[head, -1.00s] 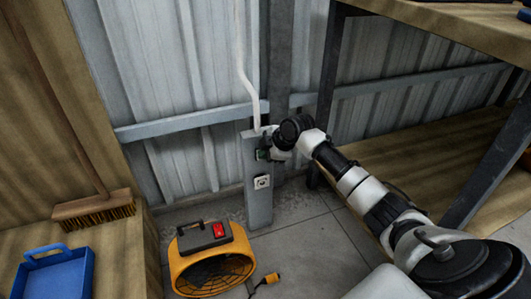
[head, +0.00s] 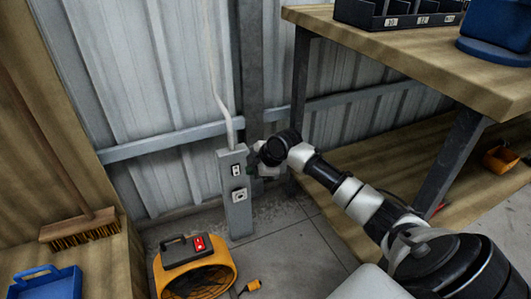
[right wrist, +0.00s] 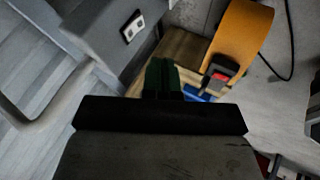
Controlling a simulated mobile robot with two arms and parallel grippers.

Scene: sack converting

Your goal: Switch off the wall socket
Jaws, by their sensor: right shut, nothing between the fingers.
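A grey post (head: 238,215) stands against the metal wall. It carries a small white switch plate (head: 236,171) with dark marks, and below it the wall socket (head: 239,196). My right gripper (head: 252,166) is just right of the post, near the height of the switch plate, and appears apart from it. In the right wrist view its green fingers (right wrist: 161,75) are shut and empty. A white plate with two dark marks (right wrist: 133,28) shows there on the grey box face, up and left of the fingers; it looks like the switch plate. My left gripper is out of view.
An orange blower (head: 195,268) with a red switch stands on the floor below, beside a yellow plug (head: 250,287). A wooden workbench (head: 400,35) with a lower shelf is at right. A broom (head: 80,228) and blue tray (head: 45,284) are at left.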

